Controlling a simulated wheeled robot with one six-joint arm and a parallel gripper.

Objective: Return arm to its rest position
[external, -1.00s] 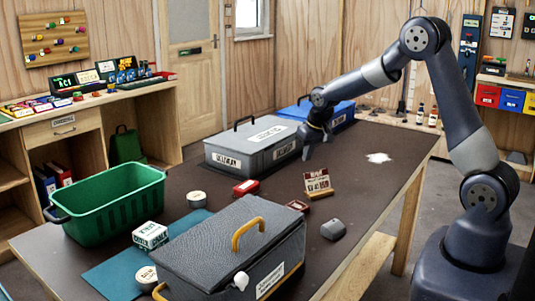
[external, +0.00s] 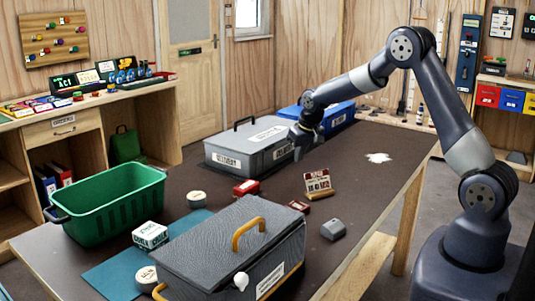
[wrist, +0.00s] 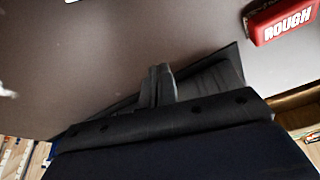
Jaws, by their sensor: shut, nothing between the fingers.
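My gripper (external: 303,152) hangs above the dark table (external: 360,200) at the right end of the grey lidded box in the external view. In the wrist view my gripper (wrist: 157,82) has its two fingers together with nothing between them. My arm is bent, with its elbow raised high and its forearm sloping down to the left. From the external view I cannot tell whether the gripper touches the grey box.
The grey box (external: 240,153) and a blue box (external: 335,114) stand close by. A red block (external: 246,188), also in the wrist view (wrist: 283,28), a card stand (external: 318,184), a black case (external: 215,262) and a green basket (external: 110,207) are nearer. The table's right side is mostly clear.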

